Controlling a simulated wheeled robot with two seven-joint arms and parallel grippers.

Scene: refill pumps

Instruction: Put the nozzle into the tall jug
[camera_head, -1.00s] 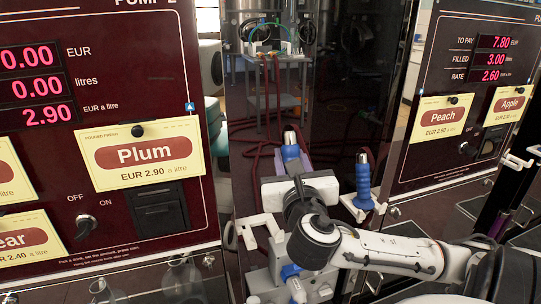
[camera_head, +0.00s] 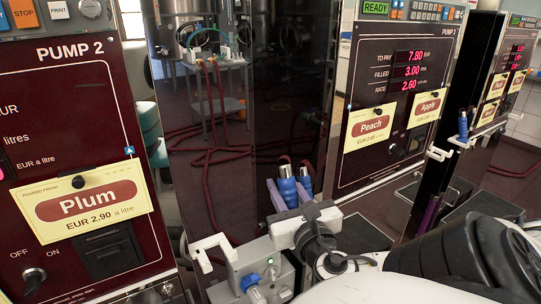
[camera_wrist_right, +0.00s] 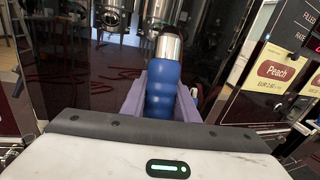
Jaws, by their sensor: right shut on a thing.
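My right gripper (camera_head: 290,189) is shut on a blue nozzle (camera_head: 286,184) with a metal tip, held roughly upright. In the right wrist view the nozzle (camera_wrist_right: 162,88) stands between the two purple fingers, its silver tip pointing up. A second blue nozzle (camera_head: 305,180) shows just right of the held one in the head view, partly covered by it and the gripper. I cannot pick out the tall jug; the low area in front of the pumps is mostly cut off or hidden by my right arm. My left gripper is not in view.
A white hooked holder (camera_head: 212,248) stands empty left of the gripper. Pump 2 with the Plum label (camera_head: 92,206) is at left; the Peach and Apple pump (camera_head: 385,110) is at right. Another blue nozzle (camera_head: 463,126) hangs further right. Dark red hoses (camera_head: 213,110) show behind.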

